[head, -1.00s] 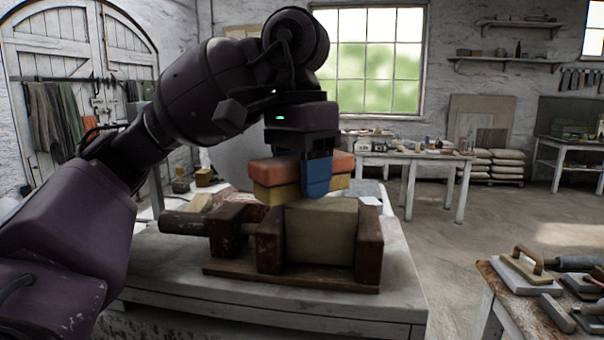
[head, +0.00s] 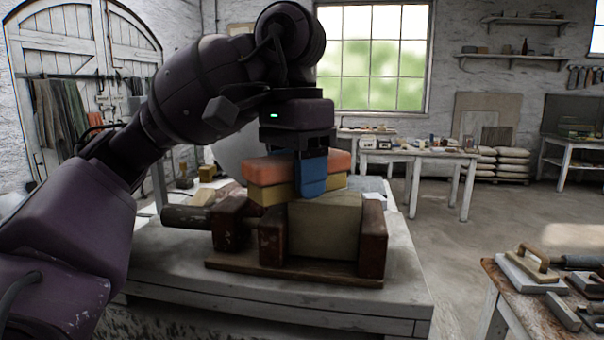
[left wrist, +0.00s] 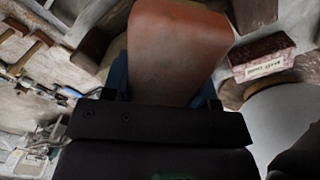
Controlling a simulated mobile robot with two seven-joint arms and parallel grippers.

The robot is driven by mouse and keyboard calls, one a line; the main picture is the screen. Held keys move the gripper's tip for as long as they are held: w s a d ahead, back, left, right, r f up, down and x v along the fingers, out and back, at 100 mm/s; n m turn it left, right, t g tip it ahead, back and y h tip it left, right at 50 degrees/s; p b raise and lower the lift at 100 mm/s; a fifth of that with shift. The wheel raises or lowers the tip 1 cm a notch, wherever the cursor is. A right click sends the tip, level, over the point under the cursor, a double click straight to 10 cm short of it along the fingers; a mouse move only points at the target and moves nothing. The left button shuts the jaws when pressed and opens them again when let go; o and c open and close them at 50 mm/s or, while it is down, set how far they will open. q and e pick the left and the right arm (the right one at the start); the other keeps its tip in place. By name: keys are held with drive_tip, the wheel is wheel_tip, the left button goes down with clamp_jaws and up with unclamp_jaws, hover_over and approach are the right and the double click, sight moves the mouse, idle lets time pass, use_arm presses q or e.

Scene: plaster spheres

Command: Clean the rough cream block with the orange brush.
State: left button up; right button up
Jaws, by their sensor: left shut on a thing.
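The orange brush (head: 272,170) has an orange back over a yellow bristle part. My left gripper (head: 312,176) is shut on it, with a blue finger across its near side. In the left wrist view the brush (left wrist: 178,50) sits between the blue fingers. The rough cream block (head: 325,228) is held between dark red-brown wooden jaws of a clamp (head: 272,240). The brush is over the block's top and sticks out to its left, above the near jaw. I cannot tell whether the bristles touch the block. My right gripper is not in view.
The clamp's wooden base (head: 300,274) lies on a pale worktable (head: 270,308). The clamp's screw handle (head: 187,216) points left. A second table (head: 520,300) with trowels and tools stands at the lower right. Open floor lies between the tables.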

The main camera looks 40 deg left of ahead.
use_arm(q)
drive_tip(key=shift+s+a+f, duration=0.1)
drive_tip(key=shift+s+a, duration=0.05)
drive_tip(key=shift+s, duration=0.3)
drive_tip(key=shift+w+d, duration=0.25)
drive_tip(key=shift+w, duration=0.7)
drive_tip(key=shift+w+d, duration=0.15)
drive_tip(key=shift+w, duration=0.45)
drive_tip(key=shift+w+d, duration=0.15)
drive_tip(key=shift+w, duration=0.45)
drive_tip(key=shift+s, duration=0.15)
drive_tip(key=shift+s+a, duration=0.3)
drive_tip(key=shift+s, duration=0.75)
drive_tip(key=shift+s+a, duration=0.25)
drive_tip(key=shift+s, duration=0.75)
drive_tip(key=shift+w, duration=0.2)
